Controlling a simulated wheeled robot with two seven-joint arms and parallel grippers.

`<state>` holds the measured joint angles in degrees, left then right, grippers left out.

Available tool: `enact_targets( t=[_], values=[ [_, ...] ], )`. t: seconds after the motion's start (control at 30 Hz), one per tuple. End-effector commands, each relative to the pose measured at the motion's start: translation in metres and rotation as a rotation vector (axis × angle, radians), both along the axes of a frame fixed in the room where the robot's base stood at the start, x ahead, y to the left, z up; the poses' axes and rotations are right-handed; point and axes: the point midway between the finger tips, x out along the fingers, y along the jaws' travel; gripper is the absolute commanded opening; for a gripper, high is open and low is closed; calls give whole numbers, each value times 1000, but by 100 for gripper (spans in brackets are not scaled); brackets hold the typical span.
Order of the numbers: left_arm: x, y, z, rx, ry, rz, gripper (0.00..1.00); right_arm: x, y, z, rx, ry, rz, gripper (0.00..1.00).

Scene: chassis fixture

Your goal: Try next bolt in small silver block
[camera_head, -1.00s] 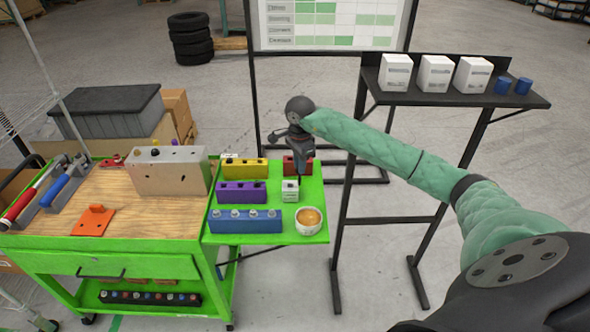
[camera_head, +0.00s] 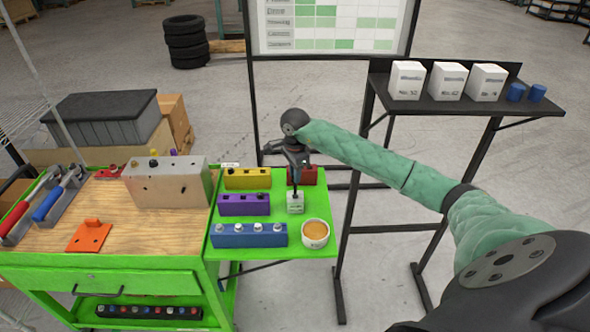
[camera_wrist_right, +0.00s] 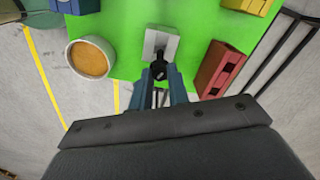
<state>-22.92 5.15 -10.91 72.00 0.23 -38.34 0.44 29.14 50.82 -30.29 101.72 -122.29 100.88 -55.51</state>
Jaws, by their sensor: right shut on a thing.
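The small silver block (camera_head: 296,203) stands on the green side shelf of the cart, between the purple block and the white bowl. It also shows in the right wrist view (camera_wrist_right: 160,43). My right gripper (camera_head: 297,183) is right above it, pointing down. In the right wrist view its fingers (camera_wrist_right: 159,80) are shut on a dark bolt (camera_wrist_right: 158,68), whose end is at the near edge of the silver block. I cannot tell whether the bolt is in a hole. My left gripper is not in view.
Around it are a red block (camera_head: 306,175), a yellow block (camera_head: 246,178), a purple block (camera_head: 243,204), a blue block (camera_head: 249,235) with several silver bolts, and a white bowl (camera_head: 316,234) with orange-brown contents. A large silver block (camera_head: 168,185) stands on the wooden top.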

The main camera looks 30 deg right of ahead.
Motion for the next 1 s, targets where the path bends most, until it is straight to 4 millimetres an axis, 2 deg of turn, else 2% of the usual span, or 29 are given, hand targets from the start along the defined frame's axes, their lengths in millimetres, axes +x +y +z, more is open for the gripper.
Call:
enact_targets(
  t=[0.2,1.0],
  values=[
    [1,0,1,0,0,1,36,0,0,-6,0,0,0,0],
    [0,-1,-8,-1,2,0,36,0,0,-6,0,1,1,0]
  ],
)
